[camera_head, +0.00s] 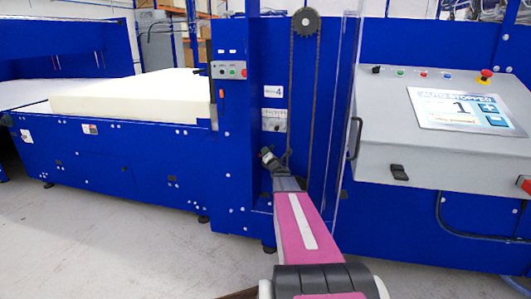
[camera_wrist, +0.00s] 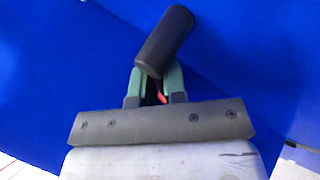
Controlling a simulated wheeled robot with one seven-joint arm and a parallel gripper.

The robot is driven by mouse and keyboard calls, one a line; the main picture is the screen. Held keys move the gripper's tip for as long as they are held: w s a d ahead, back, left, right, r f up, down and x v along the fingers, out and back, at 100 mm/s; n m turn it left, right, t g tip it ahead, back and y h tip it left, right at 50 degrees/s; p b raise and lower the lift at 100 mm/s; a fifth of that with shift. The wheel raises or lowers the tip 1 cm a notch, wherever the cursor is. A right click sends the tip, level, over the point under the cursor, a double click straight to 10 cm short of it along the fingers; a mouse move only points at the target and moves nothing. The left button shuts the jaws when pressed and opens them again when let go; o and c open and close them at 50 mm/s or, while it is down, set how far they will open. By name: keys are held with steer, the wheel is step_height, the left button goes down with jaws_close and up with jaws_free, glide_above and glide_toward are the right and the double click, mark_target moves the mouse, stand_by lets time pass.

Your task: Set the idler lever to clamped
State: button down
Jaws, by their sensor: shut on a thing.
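The idler lever's black cylindrical grip (camera_wrist: 168,38) is tilted up to the right in the wrist view, against a blue panel. My gripper (camera_wrist: 155,82) has green fingers that close around the grip's lower end. A small red part shows between the fingers. In the head view my gripper (camera_head: 272,163) is at the blue machine column, below a small scale plate (camera_head: 273,118). The lever (camera_head: 267,154) is small there and partly covered by my gripper. Its pivot is hidden, and I cannot tell its set position from the plate.
A chain runs down from a sprocket (camera_head: 305,22) just right of the lever, beside a clear guard edge (camera_head: 346,100). A grey control console (camera_head: 385,150) with a screen (camera_head: 462,108) stands at right. A cream foam block (camera_head: 130,97) lies on the conveyor at left.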

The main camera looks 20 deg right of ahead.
steer(key=n+g, duration=0.2)
steer(key=d+n, duration=0.1)
steer(key=n, duration=0.1)
steer(key=shift+s+f+g+y, duration=0.15)
steer(key=shift+f+g+y, duration=0.15)
steer(key=shift+f+g, duration=0.1)
steer(key=shift+s+d+f+n+g+h, duration=0.15)
steer(key=shift+d+n+g+h, duration=0.15)
steer(key=shift+n+g, duration=0.55)
steer(key=shift+s+d+f+n+g+h, duration=0.1)
steer(key=shift+d+n+g+h, duration=0.15)
steer(key=shift+n+g, duration=0.55)
steer(key=shift+n, duration=0.35)
steer(key=c, duration=1.2)
jaws_free()
steer(key=shift+s, duration=0.1)
